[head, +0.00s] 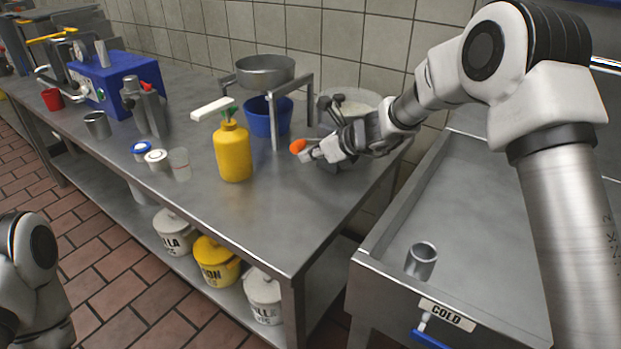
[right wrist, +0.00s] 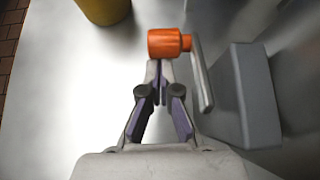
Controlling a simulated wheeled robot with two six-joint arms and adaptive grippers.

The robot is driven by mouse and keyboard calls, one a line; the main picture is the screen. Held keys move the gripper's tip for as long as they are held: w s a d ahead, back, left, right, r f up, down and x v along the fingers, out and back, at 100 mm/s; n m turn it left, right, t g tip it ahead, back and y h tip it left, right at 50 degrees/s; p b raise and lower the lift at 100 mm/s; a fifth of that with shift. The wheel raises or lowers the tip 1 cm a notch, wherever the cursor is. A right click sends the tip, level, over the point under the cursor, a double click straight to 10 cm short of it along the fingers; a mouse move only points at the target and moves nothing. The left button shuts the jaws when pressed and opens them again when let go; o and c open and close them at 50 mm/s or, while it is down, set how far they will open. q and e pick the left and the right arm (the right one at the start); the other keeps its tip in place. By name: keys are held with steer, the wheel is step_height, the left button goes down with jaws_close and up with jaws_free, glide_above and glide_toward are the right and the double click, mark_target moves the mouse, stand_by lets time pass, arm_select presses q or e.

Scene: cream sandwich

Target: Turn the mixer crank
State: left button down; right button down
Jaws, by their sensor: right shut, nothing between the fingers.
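The mixer crank's orange knob (head: 298,146) is at the right end of the steel counter. In the right wrist view the orange knob (right wrist: 166,43) lies just beyond my right fingertips, and the grey crank bar (right wrist: 201,78) runs along their right side. My right gripper (right wrist: 158,70) is shut and empty; its tips are at or very near the knob, and contact is unclear. In the head view my right gripper (head: 312,155) partly hides the mixer, whose pale bowl (head: 358,100) shows behind it. A grey block (right wrist: 252,95) stands right of the bar. My left gripper is out of view.
A yellow pump bottle (head: 232,150) stands left of the knob. A steel stand (head: 265,72) over a blue bucket (head: 268,116) is behind. A sink (head: 440,215) with a metal cup (head: 420,260) lies right. The counter's front right part is clear.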

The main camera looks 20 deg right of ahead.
steer(key=shift+w+f+t+y+b, duration=0.1)
steer(key=shift+f+t+y+b, duration=0.25)
steer(key=shift+b, duration=0.85)
steer(key=shift+a+r, duration=0.1)
steer(key=shift+r, duration=0.25)
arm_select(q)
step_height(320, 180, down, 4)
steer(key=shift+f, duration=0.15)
arm_select(e)
steer(key=shift+r, duration=0.35)
